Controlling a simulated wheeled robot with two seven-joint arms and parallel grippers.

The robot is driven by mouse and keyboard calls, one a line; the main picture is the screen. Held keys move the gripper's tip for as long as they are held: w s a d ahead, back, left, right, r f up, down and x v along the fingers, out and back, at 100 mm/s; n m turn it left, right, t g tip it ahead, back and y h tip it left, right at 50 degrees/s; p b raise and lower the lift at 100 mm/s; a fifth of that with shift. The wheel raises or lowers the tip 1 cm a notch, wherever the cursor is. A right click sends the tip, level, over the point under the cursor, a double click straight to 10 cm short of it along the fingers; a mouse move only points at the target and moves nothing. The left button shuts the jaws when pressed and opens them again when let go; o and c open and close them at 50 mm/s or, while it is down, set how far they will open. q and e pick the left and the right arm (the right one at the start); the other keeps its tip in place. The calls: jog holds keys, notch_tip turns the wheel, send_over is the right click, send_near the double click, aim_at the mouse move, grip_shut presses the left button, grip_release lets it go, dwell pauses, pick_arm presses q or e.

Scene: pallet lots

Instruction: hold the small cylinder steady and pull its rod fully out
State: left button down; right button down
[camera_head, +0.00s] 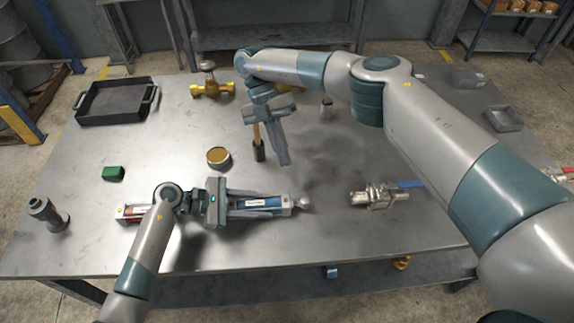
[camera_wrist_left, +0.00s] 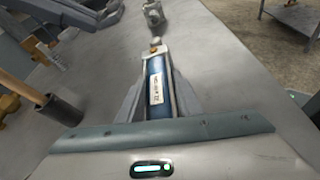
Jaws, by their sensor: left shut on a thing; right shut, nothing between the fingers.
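A cylinder with a blue body (camera_head: 258,203) and pale end caps lies on the table; it also shows in the left wrist view (camera_wrist_left: 155,80). Its rounded rod end (camera_head: 303,203) sits close to the right end cap, with little rod showing. My left gripper (camera_head: 270,205) is shut on the blue cylinder, its fingers along both sides. A red cylinder (camera_head: 131,212) lies to the left, partly hidden by my left arm. I cannot tell which cylinder is smaller. My right gripper (camera_head: 284,162) is shut and empty, above and left of the rod end.
A wooden-handled mallet (camera_head: 258,152) stands head down just beside my right gripper. A metal valve with a blue handle (camera_head: 380,195) lies right of the rod end. Bare table lies between rod end and valve.

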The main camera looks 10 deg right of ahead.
jog(key=x, duration=0.9)
jog(key=shift+s+f, duration=0.1)
jog(key=shift+f, duration=0.1)
jog(key=shift+s+d, duration=0.15)
jog(key=shift+d, duration=3.25)
jog(key=v, duration=1)
jog(key=shift+a, duration=0.1)
jog(key=a+n, duration=0.1)
jog(key=s+a+n+h, duration=0.1)
jog(key=a, duration=0.1)
jog(key=s+a+n+t+h, duration=0.1)
jog(key=a, duration=0.1)
jog(key=shift+f+n, duration=0.2)
jog(key=shift+n, duration=0.1)
